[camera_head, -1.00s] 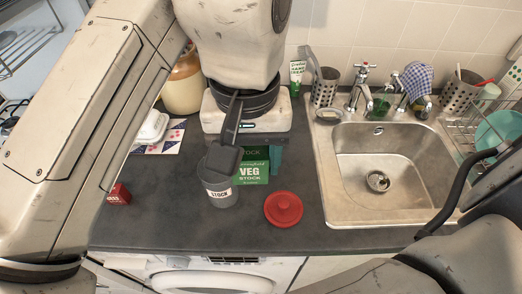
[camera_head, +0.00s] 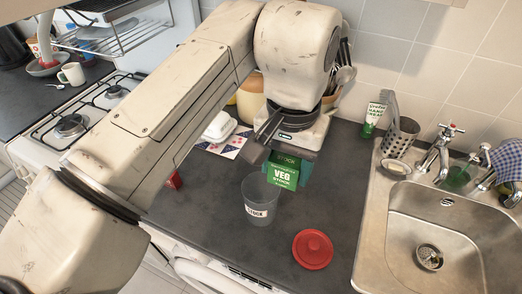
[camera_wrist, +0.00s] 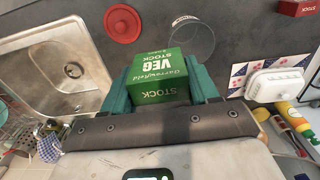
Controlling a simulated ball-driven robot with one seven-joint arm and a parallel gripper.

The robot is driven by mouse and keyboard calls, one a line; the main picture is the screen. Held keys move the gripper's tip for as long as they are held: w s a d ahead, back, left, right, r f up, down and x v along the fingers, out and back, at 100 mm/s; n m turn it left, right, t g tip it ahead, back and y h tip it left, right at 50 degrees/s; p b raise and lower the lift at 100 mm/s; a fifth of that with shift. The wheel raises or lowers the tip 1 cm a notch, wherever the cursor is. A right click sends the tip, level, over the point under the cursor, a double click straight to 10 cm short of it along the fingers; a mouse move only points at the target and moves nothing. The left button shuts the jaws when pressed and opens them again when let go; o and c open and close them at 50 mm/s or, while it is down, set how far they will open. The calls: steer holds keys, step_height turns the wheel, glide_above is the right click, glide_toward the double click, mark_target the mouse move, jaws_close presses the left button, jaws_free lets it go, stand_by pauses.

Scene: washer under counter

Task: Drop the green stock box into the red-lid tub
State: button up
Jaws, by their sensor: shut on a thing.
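The green veg stock box (camera_head: 282,174) is held between the teal fingers of my gripper (camera_head: 287,168), above the counter. In the wrist view the box (camera_wrist: 160,80) fills the gap between both fingers. The tub (camera_head: 262,208) is a clear grey, open-topped cup with a STOCK label. It stands upright on the counter, just in front and left of the box in the head view. In the wrist view its round rim (camera_wrist: 192,38) shows beyond the box, slightly right. The red lid (camera_head: 312,249) lies flat on the counter, apart from the tub.
A steel sink (camera_head: 425,230) lies to the right. A white butter dish (camera_head: 219,127) on a patterned mat and a small red box (camera_head: 174,180) are to the left. A hob (camera_head: 75,122) is further left. The counter around the lid is clear.

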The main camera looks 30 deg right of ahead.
mark_target(279, 165)
steer(key=w+f+p, duration=0.1)
steer(key=w+f, duration=0.2)
steer(key=f, duration=0.4)
steer(key=shift+w+d+f+p, duration=0.25)
steer(key=shift+d+p, duration=0.1)
steer(key=shift+d, duration=0.05)
steer(key=shift+f, duration=0.6)
steer(key=o, duration=1.1)
step_height(279, 165, up, 13)
steer(key=b, duration=0.2)
steer(key=shift+r, duration=0.15)
